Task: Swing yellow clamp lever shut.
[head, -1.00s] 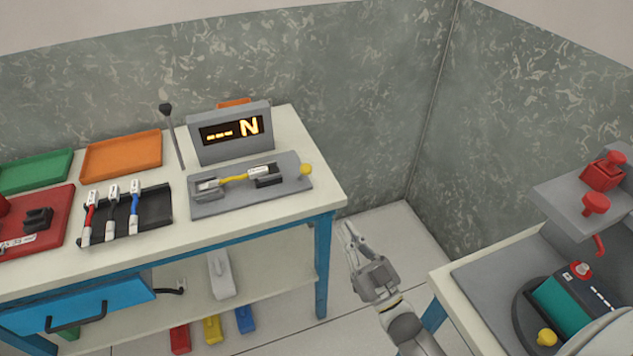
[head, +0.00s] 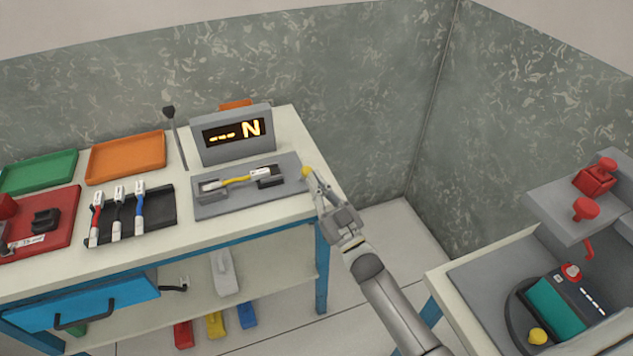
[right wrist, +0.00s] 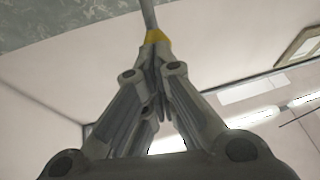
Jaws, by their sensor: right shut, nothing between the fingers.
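The yellow clamp lever shows as a round yellow knob (head: 306,172) at the right end of the grey test fixture (head: 228,205) on the bench. My right gripper (head: 314,184) is shut and empty, its fingertips right at this knob in the head view. In the right wrist view, a yellow piece (right wrist: 155,37) with a grey rod above it is at the tips of the closed fingers. I cannot tell for sure whether they touch. A yellow lead (head: 237,181) with white ends lies across the fixture's two dark holders. My left gripper is out of view.
A grey display (head: 233,152) reading dashes and N stands behind the fixture. A black rack (head: 158,219) with red, black and blue leads is to its left, with orange (head: 126,157) and green (head: 38,173) trays behind. Another bench with red knobs is at right.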

